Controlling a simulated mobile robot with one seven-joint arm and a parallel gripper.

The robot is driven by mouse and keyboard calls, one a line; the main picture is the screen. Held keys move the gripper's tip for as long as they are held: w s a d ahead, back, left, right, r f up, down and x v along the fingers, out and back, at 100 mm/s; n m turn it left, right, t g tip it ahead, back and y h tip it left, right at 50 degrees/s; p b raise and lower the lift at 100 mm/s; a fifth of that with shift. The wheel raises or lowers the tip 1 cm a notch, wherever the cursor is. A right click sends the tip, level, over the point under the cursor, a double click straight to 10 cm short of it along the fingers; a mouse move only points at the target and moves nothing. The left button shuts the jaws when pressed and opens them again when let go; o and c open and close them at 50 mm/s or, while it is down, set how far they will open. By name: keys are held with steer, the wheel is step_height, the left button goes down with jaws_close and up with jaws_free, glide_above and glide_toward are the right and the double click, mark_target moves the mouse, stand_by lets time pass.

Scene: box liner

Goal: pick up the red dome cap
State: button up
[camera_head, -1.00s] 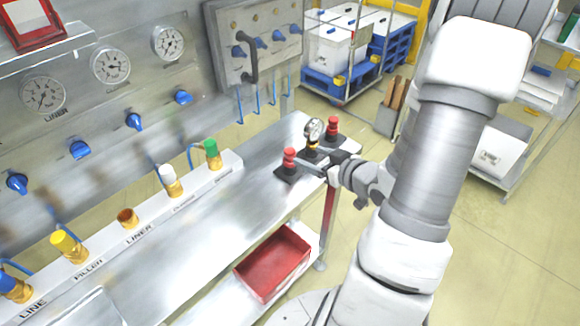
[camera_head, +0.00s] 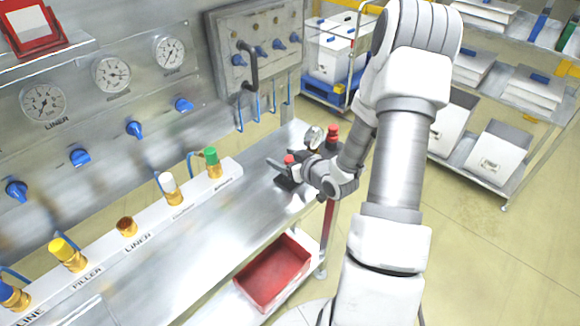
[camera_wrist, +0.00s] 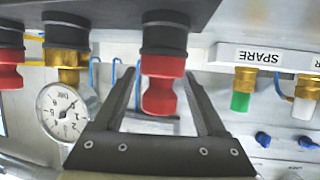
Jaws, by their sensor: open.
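The red dome cap (camera_head: 289,159) sits on a dark square base near the back right of the steel bench (camera_head: 205,235). My gripper also shows in the wrist view (camera_wrist: 162,80). In the head view the fingers and wrist partly hide the cap's lower part.
A dial gauge (camera_wrist: 62,112) on a brass fitting and a second red-topped fitting (camera_head: 332,136) stand close beside the cap. A white rail (camera_head: 150,233) with coloured caps runs along the bench. A red bin (camera_head: 272,272) sits below the bench edge.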

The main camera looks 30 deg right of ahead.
jaws_close()
stand_by(0.3)
steer(key=shift+r, duration=0.15)
